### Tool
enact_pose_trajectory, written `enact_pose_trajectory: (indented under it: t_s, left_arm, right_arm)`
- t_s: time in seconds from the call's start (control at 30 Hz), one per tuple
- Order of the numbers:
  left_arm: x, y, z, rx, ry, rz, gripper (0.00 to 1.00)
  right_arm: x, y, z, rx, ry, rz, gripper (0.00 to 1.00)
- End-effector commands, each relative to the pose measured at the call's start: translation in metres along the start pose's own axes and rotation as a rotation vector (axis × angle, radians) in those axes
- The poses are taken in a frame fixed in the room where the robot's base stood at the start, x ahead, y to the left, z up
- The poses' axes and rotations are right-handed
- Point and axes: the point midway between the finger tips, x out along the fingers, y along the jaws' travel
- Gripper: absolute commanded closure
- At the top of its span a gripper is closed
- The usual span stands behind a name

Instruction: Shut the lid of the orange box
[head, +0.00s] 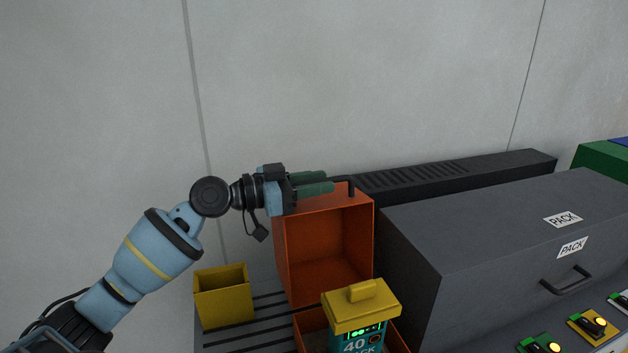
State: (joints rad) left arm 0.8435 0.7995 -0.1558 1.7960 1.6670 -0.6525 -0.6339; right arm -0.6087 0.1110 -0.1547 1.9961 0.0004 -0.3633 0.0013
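The orange box stands in the middle of the head view, with its lid (343,243) upright and open, hollow side facing me. Its low body (306,325) is at the bottom, partly cut off by the frame. A teal pack (361,343) with a yellow top sits in or in front of the body and hides part of it. A black handle (351,188) is on the lid's top edge. My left gripper (325,181) is at that edge, its green fingers a little apart and overlapping the handle. Whether they grip it is unclear. My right gripper is out of view.
A yellow open bin (223,296) stands left of the box on a slatted surface. A large grey PACK case (500,245) is close on the right. A long black vented unit (450,172) lies behind. Lit switches (592,324) are at the lower right.

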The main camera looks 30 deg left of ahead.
Motion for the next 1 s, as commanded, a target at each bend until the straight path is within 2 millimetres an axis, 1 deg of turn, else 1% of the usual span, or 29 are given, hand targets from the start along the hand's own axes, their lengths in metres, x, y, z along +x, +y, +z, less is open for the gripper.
enact_pose_trajectory:
  t_s: [0.17,0.43,0.77,0.87,1.0]
  left_arm:
    - [0.000,0.000,0.001,-0.001,-0.001,0.000,0.67]
    - [0.000,0.000,0.001,-0.001,-0.001,0.000,1.00]
    - [0.000,0.000,0.000,0.004,0.000,0.000,1.00]
    - [0.002,0.004,-0.002,0.018,0.001,0.001,1.00]
    - [0.008,0.014,-0.007,0.067,0.002,0.003,1.00]
  right_arm:
    - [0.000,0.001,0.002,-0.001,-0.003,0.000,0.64]
    - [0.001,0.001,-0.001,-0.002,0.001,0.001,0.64]
    - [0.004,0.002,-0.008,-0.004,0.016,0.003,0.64]
    - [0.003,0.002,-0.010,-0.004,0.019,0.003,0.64]
    - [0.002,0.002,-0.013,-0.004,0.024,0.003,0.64]
